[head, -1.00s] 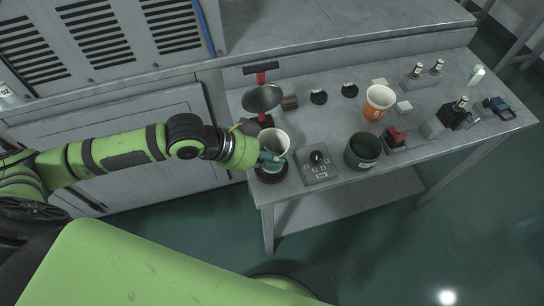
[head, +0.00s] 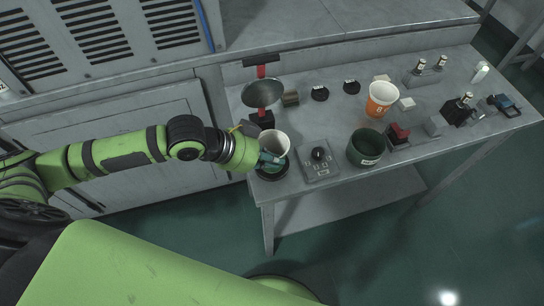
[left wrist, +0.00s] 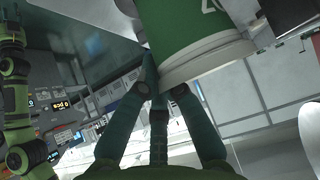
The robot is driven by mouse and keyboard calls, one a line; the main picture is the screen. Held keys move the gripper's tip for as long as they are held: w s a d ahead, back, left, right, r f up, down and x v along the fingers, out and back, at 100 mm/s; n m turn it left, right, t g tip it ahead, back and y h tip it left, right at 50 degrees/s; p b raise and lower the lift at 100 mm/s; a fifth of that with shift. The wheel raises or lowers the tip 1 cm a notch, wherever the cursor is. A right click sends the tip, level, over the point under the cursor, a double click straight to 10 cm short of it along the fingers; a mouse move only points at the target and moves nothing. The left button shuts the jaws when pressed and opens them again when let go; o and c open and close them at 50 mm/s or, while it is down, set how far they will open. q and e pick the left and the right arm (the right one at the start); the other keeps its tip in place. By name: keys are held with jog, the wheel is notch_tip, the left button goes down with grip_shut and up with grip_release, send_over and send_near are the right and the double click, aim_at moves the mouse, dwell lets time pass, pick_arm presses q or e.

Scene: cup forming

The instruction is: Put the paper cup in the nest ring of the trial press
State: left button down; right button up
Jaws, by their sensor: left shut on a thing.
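My left gripper (head: 272,158) is shut on a paper cup (head: 275,142) with a pale rim and a green band, held upright. In the left wrist view the cup (left wrist: 195,25) shows its green wall and a white edge close to the fingers (left wrist: 165,90). A round black ring (head: 273,175) lies at the table's near left corner, just below the cup; the cup and fingers partly cover it. I cannot tell whether the cup touches it. Behind the cup stands a red post with a metal dish (head: 262,93) on a dark base. My right gripper is not in view.
A grey control box with a black knob (head: 318,155) sits right of the cup. A dark green bin (head: 365,147), a red switch block (head: 398,133) and an orange cup (head: 380,98) stand farther right.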

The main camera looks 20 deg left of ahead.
pick_arm(q)
jog(key=shift+f, duration=0.2)
jog(key=c, duration=1.3)
grip_release()
